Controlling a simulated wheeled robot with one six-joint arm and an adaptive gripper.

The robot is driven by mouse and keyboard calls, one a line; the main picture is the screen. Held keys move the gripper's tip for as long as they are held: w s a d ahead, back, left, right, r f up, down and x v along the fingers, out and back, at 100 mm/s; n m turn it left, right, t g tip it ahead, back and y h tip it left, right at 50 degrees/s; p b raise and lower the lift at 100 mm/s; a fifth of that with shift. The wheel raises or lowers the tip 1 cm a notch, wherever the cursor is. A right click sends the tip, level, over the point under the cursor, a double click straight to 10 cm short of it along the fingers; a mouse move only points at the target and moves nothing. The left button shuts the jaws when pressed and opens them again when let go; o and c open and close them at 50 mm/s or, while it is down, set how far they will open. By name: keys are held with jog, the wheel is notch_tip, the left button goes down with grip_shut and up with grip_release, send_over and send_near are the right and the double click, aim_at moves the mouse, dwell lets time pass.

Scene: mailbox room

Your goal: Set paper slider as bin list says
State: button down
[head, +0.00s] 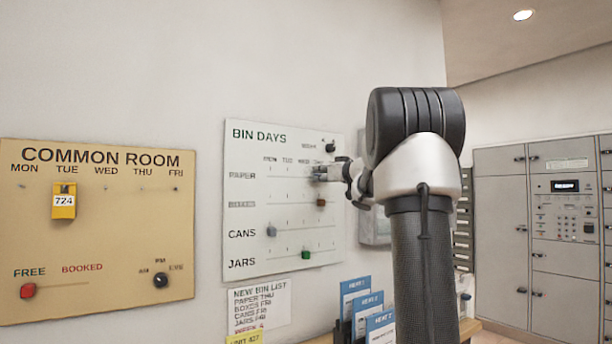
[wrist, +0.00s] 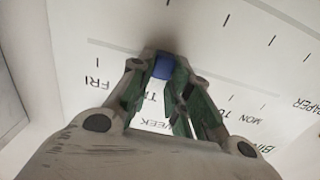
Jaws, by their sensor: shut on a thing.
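The white BIN DAYS board (head: 250,160) hangs on the wall with rows for paper, boxes, cans and jars. My gripper (head: 324,173) is at the right part of the paper row. In the wrist view it is shut on the blue paper slider (wrist: 163,66), which sits by the partly covered label starting with T, one column from FRI. In the head view my fingers largely hide the slider. The bin list (head: 259,305) below the board reads paper THU, with boxes, cans and jars apparently FRI.
The brown-red boxes slider (head: 321,202), grey-blue cans slider (head: 271,231) and green jars slider (head: 306,255) are lower down. A black week knob (head: 330,146) is just above my gripper. The COMMON ROOM board (head: 100,235) is left; leaflets (head: 368,312) stand below right.

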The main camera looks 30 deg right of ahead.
jog(key=shift+d+r, duration=0.1)
jog(key=shift+d, duration=0.5)
jog(key=c, duration=1.3)
grip_release()
jog(key=s, duration=1.2)
jog(key=shift+d, duration=0.2)
